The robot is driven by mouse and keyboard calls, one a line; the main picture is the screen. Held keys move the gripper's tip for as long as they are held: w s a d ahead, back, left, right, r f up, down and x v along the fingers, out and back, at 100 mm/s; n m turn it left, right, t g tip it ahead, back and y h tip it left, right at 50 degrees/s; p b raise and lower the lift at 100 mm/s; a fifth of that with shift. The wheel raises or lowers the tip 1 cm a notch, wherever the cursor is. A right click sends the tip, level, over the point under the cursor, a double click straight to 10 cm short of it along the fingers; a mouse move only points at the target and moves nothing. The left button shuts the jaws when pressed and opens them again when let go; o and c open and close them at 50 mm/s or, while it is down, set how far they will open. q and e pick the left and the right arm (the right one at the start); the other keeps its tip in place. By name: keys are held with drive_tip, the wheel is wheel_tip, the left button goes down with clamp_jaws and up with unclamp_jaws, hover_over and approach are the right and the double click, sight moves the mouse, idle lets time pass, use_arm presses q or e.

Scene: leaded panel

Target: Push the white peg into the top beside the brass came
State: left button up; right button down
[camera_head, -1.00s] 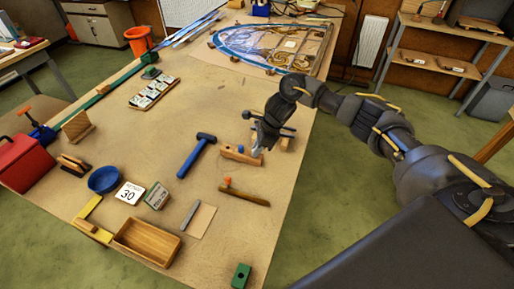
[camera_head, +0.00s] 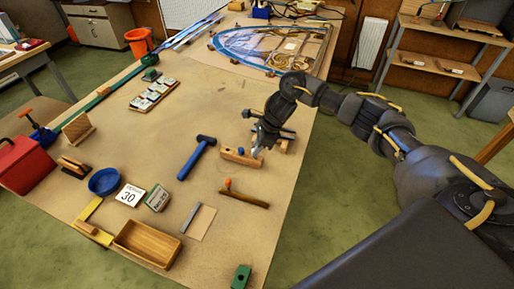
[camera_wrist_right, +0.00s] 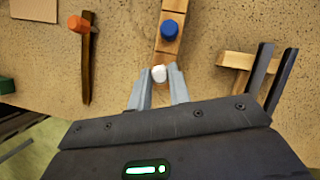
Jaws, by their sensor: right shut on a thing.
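My right gripper (camera_wrist_right: 159,84) is shut on the white peg (camera_wrist_right: 159,73), whose rounded end shows between the two fingertips. In the head view the right gripper (camera_head: 258,151) is low over the bench at a wooden block (camera_head: 238,158). In the wrist view this block (camera_wrist_right: 163,46) lies just beyond the peg, with a blue peg (camera_wrist_right: 170,28) on it. I cannot tell whether the white peg touches the block. The leaded panel (camera_head: 268,44) lies at the far end of the bench; I cannot make out which strip is the brass came. My left gripper is out of view.
A blue mallet (camera_head: 197,155) lies left of the block. A wooden-handled tool with an orange part (camera_wrist_right: 77,24) lies nearby. Dark prongs and a wooden piece (camera_wrist_right: 236,60) are close on the right in the wrist view. The bench (camera_head: 205,95) is bare before the panel.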

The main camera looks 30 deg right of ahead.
drive_tip(key=shift+r, duration=0.2)
idle(0.4)
drive_tip(key=shift+r+p, duration=0.6)
drive_tip(key=shift+r, duration=0.95)
